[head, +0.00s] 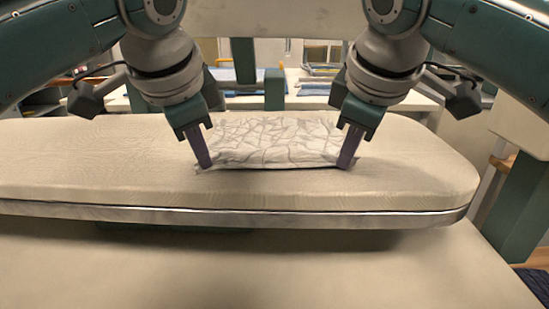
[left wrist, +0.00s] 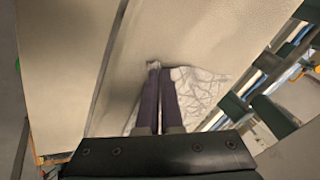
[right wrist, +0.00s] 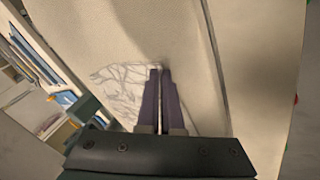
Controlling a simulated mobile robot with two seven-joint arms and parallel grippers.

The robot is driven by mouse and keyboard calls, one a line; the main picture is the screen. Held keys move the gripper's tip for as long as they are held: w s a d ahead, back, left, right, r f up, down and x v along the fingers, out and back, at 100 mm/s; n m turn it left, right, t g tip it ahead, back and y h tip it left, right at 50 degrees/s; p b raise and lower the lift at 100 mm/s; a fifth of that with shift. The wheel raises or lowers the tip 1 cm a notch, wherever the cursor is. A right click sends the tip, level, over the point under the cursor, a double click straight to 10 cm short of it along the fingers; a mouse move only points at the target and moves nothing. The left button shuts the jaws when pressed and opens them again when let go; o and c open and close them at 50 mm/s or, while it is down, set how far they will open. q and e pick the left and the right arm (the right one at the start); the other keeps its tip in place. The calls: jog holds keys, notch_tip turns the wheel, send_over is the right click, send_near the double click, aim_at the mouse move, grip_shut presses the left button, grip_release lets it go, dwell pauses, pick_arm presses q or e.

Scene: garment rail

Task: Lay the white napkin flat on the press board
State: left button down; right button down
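The white napkin (head: 275,140) with grey branching lines lies spread on the press board (head: 100,165), and its near edge looks slightly raised with a dark shadow under it. My left gripper (head: 205,165) is shut on the napkin's near left corner; a small bit of cloth shows at its tips in the left wrist view (left wrist: 153,66). My right gripper (head: 346,165) is at the near right corner, its fingers close together. In the right wrist view (right wrist: 160,70) the cloth (right wrist: 122,88) meets its fingertips. The fingers hide part of both corners.
The board has a metal edge (head: 260,218) and stands above a pale table (head: 300,270). Bare board lies left and right of the napkin. Behind it are a green frame (head: 273,90) and a white surface with blue folded items (head: 240,76).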

pick_arm(q)
jog(key=shift+a, duration=0.25)
pick_arm(e)
jog(key=shift+d, duration=0.25)
pick_arm(q)
jog(key=c, duration=1.5)
grip_release()
jog(key=shift+w, duration=0.1)
pick_arm(e)
jog(key=c, duration=1.5)
grip_release()
jog(key=shift+w, duration=0.1)
pick_arm(q)
jog(key=o, duration=0.8)
jog(key=shift+d, duration=0.2)
pick_arm(e)
jog(key=o, duration=0.8)
jog(key=shift+w+a+r, duration=0.1)
jog(key=shift+a+r, duration=0.05)
jog(key=shift+a, duration=0.05)
pick_arm(q)
jog(key=v, duration=0.5)
jog(key=s+v, duration=0.1)
jog(key=v, duration=0.4)
jog(key=shift+s+r, duration=0.15)
pick_arm(e)
jog(key=v, duration=0.7)
jog(key=s+v, duration=0.1)
jog(key=v, duration=0.2)
jog(key=shift+s, duration=0.25)
